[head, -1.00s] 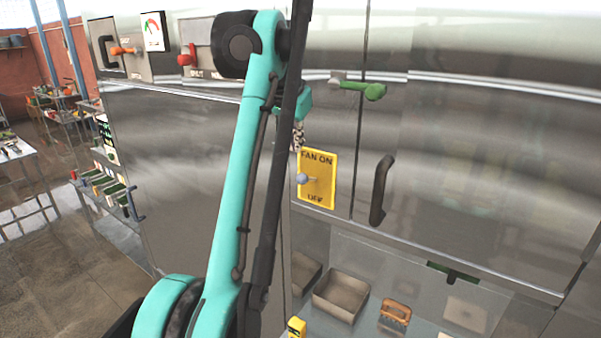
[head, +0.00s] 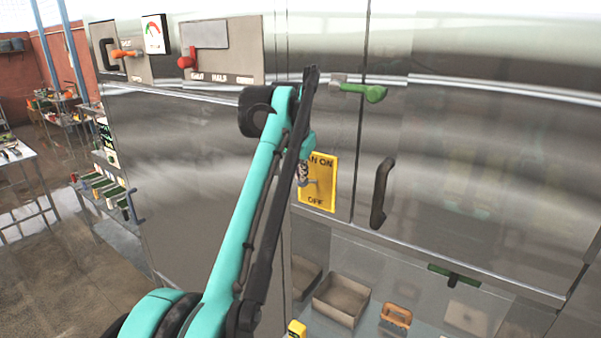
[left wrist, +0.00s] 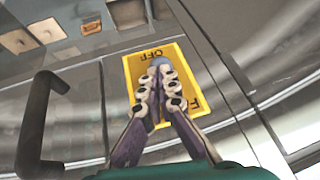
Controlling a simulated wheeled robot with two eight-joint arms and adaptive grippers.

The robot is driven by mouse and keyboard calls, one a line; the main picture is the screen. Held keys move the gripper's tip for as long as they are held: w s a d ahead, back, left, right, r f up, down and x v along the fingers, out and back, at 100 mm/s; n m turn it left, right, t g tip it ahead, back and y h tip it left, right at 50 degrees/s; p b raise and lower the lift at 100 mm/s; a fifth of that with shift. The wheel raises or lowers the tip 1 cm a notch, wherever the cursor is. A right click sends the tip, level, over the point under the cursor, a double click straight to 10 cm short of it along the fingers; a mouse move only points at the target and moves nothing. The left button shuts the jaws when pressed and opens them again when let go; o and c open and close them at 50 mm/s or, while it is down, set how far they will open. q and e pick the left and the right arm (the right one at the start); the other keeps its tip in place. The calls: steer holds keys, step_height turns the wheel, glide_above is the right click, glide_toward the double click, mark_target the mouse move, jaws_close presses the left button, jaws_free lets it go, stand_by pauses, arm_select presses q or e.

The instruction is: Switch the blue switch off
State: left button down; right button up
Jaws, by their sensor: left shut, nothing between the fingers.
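The yellow plate (head: 322,190) marked FAN ON at the top and OFF at the bottom is on the steel cabinet front. It carries the switch, whose lever shows just right of my left gripper (head: 303,181); its rounded knob is mostly hidden there. In the left wrist view the plate (left wrist: 185,53) appears upside down, and the blue-grey knob (left wrist: 158,62) shows at the fingertips. My left gripper (left wrist: 158,72) is shut and empty, in front of the plate and close to the knob. I cannot tell whether they touch. My right gripper is not in view.
A dark door handle (head: 381,192) sticks out right of the plate, and a green handle (head: 365,91) is above it. Red (head: 187,62) and orange (head: 125,53) levers are at the upper left. Below, trays (head: 341,298) stand behind a clear panel.

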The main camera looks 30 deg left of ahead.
arm_select(q)
steer(key=shift+f, duration=0.1)
steer(key=shift+s+f+t+b, duration=0.6)
steer(key=shift+f+t+b, duration=0.35)
steer(key=shift+b, duration=0.95)
step_height(320, 180, down, 7)
steer(key=s+t+b, duration=0.1)
steer(key=t+b, duration=0.3)
steer(key=b, duration=0.3)
steer(key=shift+r+n, duration=0.15)
steer(key=shift+n, duration=0.25)
steer(key=shift+s+a, duration=0.1)
steer(key=shift+s, duration=0.05)
steer(key=shift+r+p, duration=0.5)
steer(key=shift+r, duration=0.3)
